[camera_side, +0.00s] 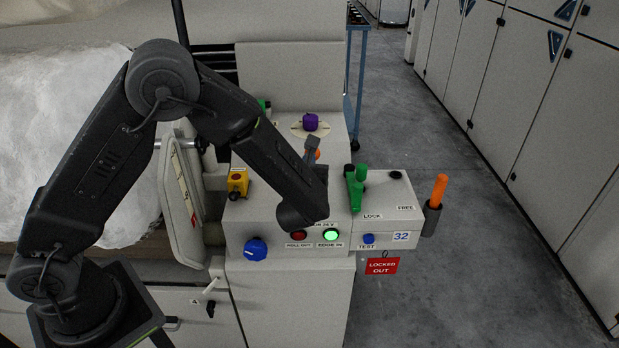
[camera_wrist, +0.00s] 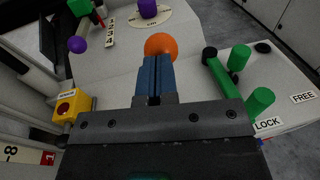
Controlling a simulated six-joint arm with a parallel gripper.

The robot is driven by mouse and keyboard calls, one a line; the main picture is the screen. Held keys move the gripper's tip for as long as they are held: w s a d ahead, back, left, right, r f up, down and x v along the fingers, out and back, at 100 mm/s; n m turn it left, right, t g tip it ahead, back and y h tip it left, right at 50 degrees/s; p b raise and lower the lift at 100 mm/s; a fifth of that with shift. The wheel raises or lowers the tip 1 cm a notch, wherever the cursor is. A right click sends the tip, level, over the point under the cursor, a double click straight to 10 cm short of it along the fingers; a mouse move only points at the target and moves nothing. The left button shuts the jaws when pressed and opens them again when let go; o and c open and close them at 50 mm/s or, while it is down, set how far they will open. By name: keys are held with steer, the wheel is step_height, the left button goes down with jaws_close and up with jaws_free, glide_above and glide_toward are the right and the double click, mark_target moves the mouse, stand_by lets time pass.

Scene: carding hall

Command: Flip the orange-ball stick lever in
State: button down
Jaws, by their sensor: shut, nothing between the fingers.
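The orange ball (camera_wrist: 161,45) of the stick lever shows in the wrist view just beyond my fingertips. In the side view only a small part of the ball (camera_side: 316,154) shows behind the end of my gripper. My gripper (camera_wrist: 153,62) has its blue-grey fingers shut together with nothing between them. The fingertips overlap the ball's lower edge in the wrist view; I cannot tell whether they touch it. The lever's stick is hidden behind the fingers. In the side view my gripper (camera_side: 312,143) points away from the camera over the console top.
A green lever (camera_side: 357,188) stands right of the ball on the LOCK/FREE box. A purple knob (camera_side: 311,122) is behind it. A yellow box with a red button (camera_side: 238,182) is at left. A blue knob (camera_side: 255,249) and lit green button (camera_side: 331,235) are on the front.

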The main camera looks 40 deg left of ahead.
steer(key=w+a+g+h, duration=0.3)
steer(key=w+a, duration=0.4)
steer(key=shift+r+n+g, duration=0.3)
steer(key=shift+g, duration=0.1)
stand_by(0.4)
steer(key=r+v, duration=0.1)
steer(key=v, duration=1.3)
steer(key=shift+r, duration=0.15)
steer(key=shift+a, duration=0.15)
